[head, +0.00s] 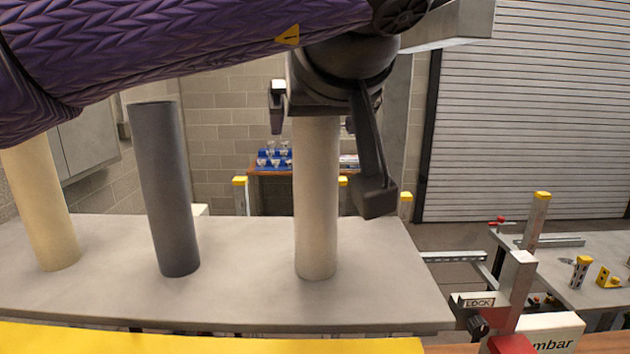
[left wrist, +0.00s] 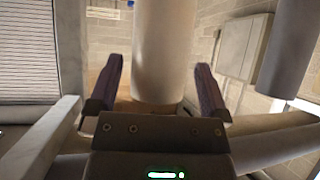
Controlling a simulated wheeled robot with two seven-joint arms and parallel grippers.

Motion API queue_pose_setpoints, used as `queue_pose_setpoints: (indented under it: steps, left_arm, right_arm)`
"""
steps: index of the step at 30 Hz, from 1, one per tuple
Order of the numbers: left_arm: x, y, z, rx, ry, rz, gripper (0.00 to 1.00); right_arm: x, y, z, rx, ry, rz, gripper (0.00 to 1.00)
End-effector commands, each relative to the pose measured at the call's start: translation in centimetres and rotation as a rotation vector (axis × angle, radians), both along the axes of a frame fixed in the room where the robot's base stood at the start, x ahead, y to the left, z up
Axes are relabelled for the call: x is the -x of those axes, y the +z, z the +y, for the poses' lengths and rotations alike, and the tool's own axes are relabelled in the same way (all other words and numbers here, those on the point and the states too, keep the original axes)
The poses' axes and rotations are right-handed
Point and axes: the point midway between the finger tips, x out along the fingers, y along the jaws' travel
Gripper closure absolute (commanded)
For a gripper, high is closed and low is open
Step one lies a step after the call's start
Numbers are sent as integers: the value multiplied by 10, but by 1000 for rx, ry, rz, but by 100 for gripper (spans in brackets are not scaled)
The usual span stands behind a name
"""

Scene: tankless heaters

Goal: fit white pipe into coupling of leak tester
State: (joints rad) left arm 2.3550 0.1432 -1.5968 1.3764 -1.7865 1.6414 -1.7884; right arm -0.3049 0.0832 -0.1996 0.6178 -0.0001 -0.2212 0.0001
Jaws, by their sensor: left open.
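The white pipe (head: 316,200) stands upright on the grey table, the rightmost of three pipes. My left gripper (head: 314,124) is at its upper part, with one finger on each side. In the left wrist view, the white pipe (left wrist: 163,50) rises between the two open fingers of the left gripper (left wrist: 158,75), with gaps visible at both sides. The leak tester (head: 545,332), marked "mbar", is at the lower right. A grey block marked "LOCK" (head: 480,303) with a red part sits by it; I cannot make out the coupling opening. My right gripper is not in view.
A dark grey pipe (head: 166,190) and a cream pipe (head: 42,205) stand left of the white one on the grey table (head: 240,300). A yellow edge (head: 200,340) runs along the front. Another table (head: 590,290) with small fittings is at the right.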

Motion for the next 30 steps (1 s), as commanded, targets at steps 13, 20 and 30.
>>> queue_pose_setpoints:
  steps: [13,20,30]
  left_arm:
    - [-13,-9,2,2,-1,1,23]
    - [-13,-9,2,2,-1,1,72]
    - [-13,-9,2,3,-1,-1,100]
  right_arm:
    - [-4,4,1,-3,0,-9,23]
    - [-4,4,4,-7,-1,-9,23]
    - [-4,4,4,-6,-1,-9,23]
